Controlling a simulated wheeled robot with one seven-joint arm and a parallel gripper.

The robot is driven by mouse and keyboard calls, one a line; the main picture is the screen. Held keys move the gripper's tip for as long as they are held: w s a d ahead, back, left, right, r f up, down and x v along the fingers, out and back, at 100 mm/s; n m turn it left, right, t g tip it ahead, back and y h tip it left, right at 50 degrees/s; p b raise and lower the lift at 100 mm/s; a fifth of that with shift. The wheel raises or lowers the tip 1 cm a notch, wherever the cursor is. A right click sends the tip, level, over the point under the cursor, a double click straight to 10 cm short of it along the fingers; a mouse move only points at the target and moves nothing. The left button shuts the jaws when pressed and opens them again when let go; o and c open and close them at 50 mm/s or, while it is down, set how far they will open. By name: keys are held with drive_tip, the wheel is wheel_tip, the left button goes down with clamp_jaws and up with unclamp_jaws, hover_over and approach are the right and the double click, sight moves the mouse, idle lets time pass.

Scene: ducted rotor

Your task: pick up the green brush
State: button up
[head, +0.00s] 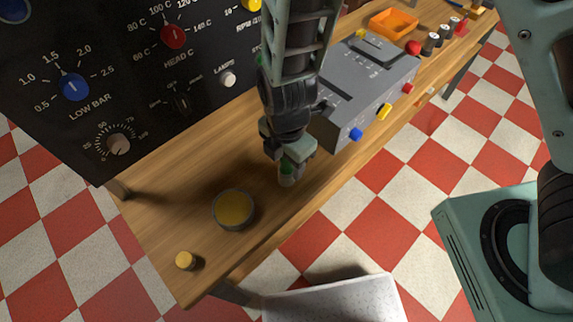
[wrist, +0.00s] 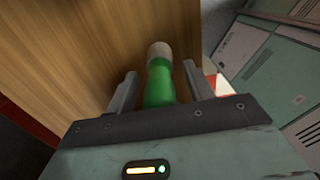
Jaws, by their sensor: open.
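The green brush (wrist: 159,85) stands between the two fingers of my gripper (wrist: 160,88) in the wrist view. It has a green body and a pale, light end. The fingers lie on either side of it, with a gap visible at the right and a narrower one at the left. My gripper hides most of the brush in the head view.
A grey box (head: 365,90) with coloured knobs stands just behind my gripper. A round tin (head: 234,209) with yellow contents and a small yellow cylinder (head: 186,261) are on the bench at the left front. A black dial panel (head: 125,75) rises behind. The bench's front edge is close.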

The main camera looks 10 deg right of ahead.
drive_tip(key=c, duration=1.1)
drive_tip(key=shift+o, duration=0.2)
drive_tip(key=shift+r, duration=0.1)
